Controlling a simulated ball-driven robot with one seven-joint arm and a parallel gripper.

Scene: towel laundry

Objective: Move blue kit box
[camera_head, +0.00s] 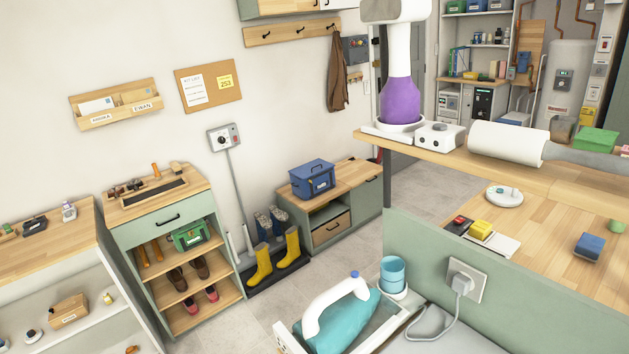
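The blue kit box (312,179) is a dark blue case with a handle on top and a white label on its front. It stands upright on the wooden top of a low green cabinet (352,176), towards its left end, against the far wall. Nothing is touching it from above. My gripper does not show in this view, so its state and its distance from the box cannot be seen.
Yellow boots (260,265) stand on a dark tray left of the low cabinet. A shoe shelf (168,220) holds a green box (191,236). A counter with a green panel (520,282) fills the right foreground. Grey tiled floor (320,270) is clear before the cabinet.

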